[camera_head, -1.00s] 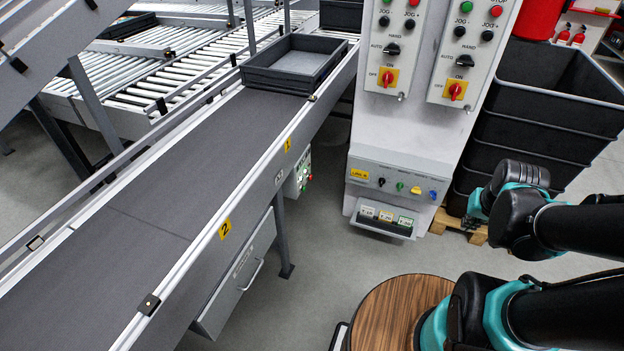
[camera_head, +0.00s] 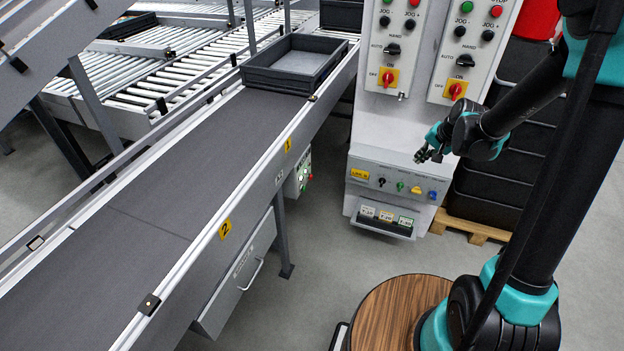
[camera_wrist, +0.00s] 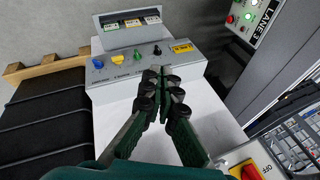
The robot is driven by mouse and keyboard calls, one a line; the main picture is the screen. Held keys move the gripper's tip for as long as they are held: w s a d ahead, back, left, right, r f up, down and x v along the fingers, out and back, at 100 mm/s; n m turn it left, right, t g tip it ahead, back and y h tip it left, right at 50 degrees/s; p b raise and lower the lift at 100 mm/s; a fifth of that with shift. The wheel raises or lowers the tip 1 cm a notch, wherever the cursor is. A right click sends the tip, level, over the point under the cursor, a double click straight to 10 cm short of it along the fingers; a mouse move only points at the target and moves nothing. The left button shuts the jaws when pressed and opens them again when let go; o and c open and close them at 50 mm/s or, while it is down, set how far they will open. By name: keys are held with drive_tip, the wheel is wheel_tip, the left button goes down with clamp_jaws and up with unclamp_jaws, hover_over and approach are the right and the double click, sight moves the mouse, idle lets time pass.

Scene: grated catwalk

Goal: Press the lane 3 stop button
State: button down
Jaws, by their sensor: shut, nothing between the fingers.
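A small grey control box (camera_wrist: 250,22) labelled LANE 3 shows at the top right of the wrist view, with red and green buttons or lamps. Its red one (camera_wrist: 230,19) is at its left edge; which control is the stop button is too small to tell. In the head view a small box (camera_head: 299,176) with green and red spots hangs under the conveyor's side. My gripper (camera_head: 424,155) is in front of the white cabinet, to the right of that box and apart from it. In the wrist view my gripper (camera_wrist: 165,77) has its fingers together and holds nothing.
The white cabinet (camera_head: 392,125) carries switches and a lower panel (camera_head: 358,178) with coloured knobs, close to my gripper. The conveyor (camera_head: 190,185) with a grey tray (camera_head: 262,78) runs along the left. Black crates (camera_head: 490,185) stand on a pallet at right. Floor between conveyor and cabinet is clear.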

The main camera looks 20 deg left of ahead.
sight(311, 177)
drive_tip(key=w+a+f+m+y, duration=0.2)
drive_tip(key=w+a+f+y, duration=0.1)
drive_tip(key=w+a+f, duration=1.2)
drive_tip(key=s+a+f+m+g+y, duration=0.1)
drive_tip(key=a+f, duration=0.6)
drive_tip(key=f, duration=0.2)
drive_tip(key=s+a+f+m+g+y, duration=0.1)
drive_tip(key=a+f, duration=0.7)
drive_tip(key=f, duration=0.2)
drive_tip(key=shift+f+m, duration=0.3)
drive_tip(key=shift+m, duration=0.1)
drive_tip(key=shift+a, duration=0.1)
drive_tip(key=a, duration=0.8)
drive_tip(key=shift+a, duration=0.3)
drive_tip(key=shift+a, duration=0.15)
